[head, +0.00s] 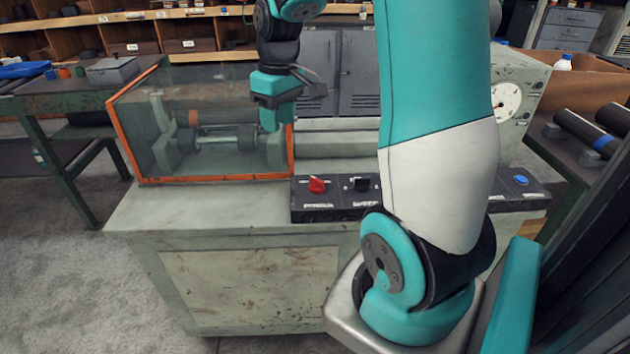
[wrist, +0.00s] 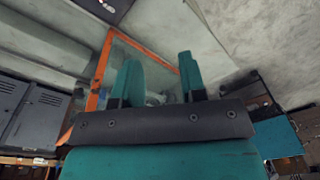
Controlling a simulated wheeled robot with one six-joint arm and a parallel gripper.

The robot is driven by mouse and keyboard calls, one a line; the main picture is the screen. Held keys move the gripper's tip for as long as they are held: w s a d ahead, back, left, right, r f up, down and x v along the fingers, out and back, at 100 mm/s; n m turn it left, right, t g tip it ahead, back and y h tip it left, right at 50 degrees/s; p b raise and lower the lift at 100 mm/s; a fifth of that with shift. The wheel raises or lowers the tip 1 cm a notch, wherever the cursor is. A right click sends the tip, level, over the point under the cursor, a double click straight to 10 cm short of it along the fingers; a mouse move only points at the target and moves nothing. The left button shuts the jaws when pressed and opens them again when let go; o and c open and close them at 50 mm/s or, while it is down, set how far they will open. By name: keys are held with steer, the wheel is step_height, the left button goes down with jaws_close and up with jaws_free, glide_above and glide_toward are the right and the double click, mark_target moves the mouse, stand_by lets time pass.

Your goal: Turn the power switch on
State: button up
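A dark control panel (head: 335,213) lies along the front edge of the bench machine. It carries a red switch knob (head: 317,185) at the left and a black switch knob (head: 362,184) to its right. The labels below them are too blurred to read surely, so I cannot tell which is the power switch. My gripper (head: 272,125) is above and behind the panel, by the right edge of the guard, touching neither knob. In the wrist view its two teal fingers (wrist: 158,72) stand apart with nothing visible between them. A corner of the panel shows at the wrist view's top edge.
A clear guard with an orange frame (head: 291,160) encloses a pipe with flanges (head: 215,137), left of the panel. A blue button (head: 521,180) and a round gauge (head: 507,101) are at the right. My arm hides the machine's middle. The bench top (head: 200,212) is bare front left.

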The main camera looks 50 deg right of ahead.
steer(key=m, duration=0.2)
glide_above(316, 178)
step_height(316, 178, down, 3)
steer(key=shift+g+h, duration=0.3)
step_height(316, 178, down, 17)
steer(key=shift+r, duration=0.1)
jaws_close()
